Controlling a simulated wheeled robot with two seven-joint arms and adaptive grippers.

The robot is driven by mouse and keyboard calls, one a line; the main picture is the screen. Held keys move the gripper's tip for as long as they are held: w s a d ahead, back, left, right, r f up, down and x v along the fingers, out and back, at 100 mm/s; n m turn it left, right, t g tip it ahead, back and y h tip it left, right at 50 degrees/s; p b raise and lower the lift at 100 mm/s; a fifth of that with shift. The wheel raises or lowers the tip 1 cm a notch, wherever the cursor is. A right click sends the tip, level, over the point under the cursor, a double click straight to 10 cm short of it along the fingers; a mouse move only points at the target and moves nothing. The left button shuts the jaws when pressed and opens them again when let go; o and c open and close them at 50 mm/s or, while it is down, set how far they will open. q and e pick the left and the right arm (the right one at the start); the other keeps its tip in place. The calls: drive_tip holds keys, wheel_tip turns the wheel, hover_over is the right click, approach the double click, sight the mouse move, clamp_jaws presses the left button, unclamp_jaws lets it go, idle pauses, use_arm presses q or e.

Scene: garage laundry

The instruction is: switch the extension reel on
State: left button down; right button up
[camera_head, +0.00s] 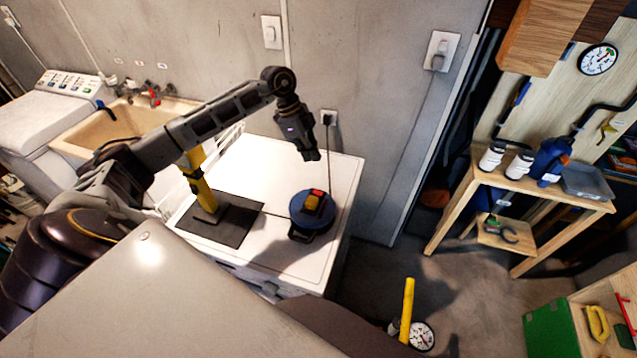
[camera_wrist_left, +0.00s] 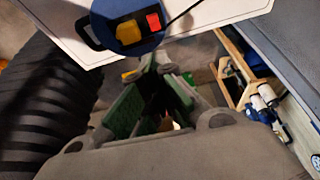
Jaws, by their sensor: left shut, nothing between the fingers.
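The extension reel (camera_head: 300,222) is a round blue drum lying on the white appliance top. A yellow-orange block (camera_head: 312,201) and a red switch (camera_head: 317,192) sit on it. The left wrist view shows the reel (camera_wrist_left: 98,27) at the top, with the red switch (camera_wrist_left: 153,21) beside the yellow block (camera_wrist_left: 128,33). My left gripper (camera_head: 313,156) is shut and empty, above and behind the reel in the head view, apart from it. Its fingers (camera_wrist_left: 162,66) also show in the left wrist view. I cannot tell the switch position. My right gripper is not in view.
The white appliance top (camera_head: 270,165) has free room around the reel. A yellow upright tool (camera_head: 196,178) stands on a dark mat (camera_head: 235,225) to the left. A cable runs to the wall outlet (camera_head: 328,117). A wooden bench (camera_head: 468,200) with bottles stands at the right.

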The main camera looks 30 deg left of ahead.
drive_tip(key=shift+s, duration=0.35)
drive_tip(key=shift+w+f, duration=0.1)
